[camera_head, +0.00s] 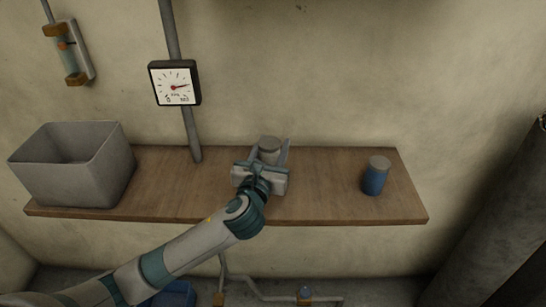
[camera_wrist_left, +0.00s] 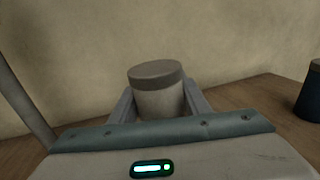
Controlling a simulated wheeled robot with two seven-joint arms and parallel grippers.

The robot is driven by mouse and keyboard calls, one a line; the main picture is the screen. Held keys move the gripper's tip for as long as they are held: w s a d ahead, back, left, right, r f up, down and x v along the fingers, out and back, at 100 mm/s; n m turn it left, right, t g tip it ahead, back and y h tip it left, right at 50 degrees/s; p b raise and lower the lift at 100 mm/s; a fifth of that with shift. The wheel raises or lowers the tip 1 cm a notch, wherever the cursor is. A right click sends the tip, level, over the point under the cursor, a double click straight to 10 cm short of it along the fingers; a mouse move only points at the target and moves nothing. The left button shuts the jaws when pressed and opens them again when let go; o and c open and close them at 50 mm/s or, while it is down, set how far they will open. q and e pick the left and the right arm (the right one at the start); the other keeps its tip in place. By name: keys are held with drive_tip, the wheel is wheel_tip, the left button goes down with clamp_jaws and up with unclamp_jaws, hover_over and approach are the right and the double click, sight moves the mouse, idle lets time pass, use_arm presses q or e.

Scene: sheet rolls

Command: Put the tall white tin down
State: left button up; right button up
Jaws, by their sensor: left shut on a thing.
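The tall white tin (camera_head: 268,149) has a grey-brown lid and stands upright between the fingers of my left gripper (camera_head: 271,153), over the middle of the wooden shelf. In the left wrist view the tin (camera_wrist_left: 160,98) sits between the two fingers (camera_wrist_left: 160,105), which are shut on it. Its lower part is hidden behind the gripper body in both views, so I cannot tell whether its base touches the shelf. My right gripper is not in view.
The wooden shelf (camera_head: 325,188) holds a grey open bin (camera_head: 70,182) at the left and a blue tin (camera_head: 375,178) at the right. A vertical pipe (camera_head: 191,130) with a dial gauge (camera_head: 175,83) rises behind the shelf. Shelf space between gripper and blue tin is clear.

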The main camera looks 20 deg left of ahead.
use_arm(q)
wheel_tip(320, 180, down, 4)
drive_tip(key=shift+r, duration=0.2)
drive_tip(key=shift+f, duration=0.15)
drive_tip(key=shift+f, duration=0.1)
drive_tip(key=o, duration=1.3)
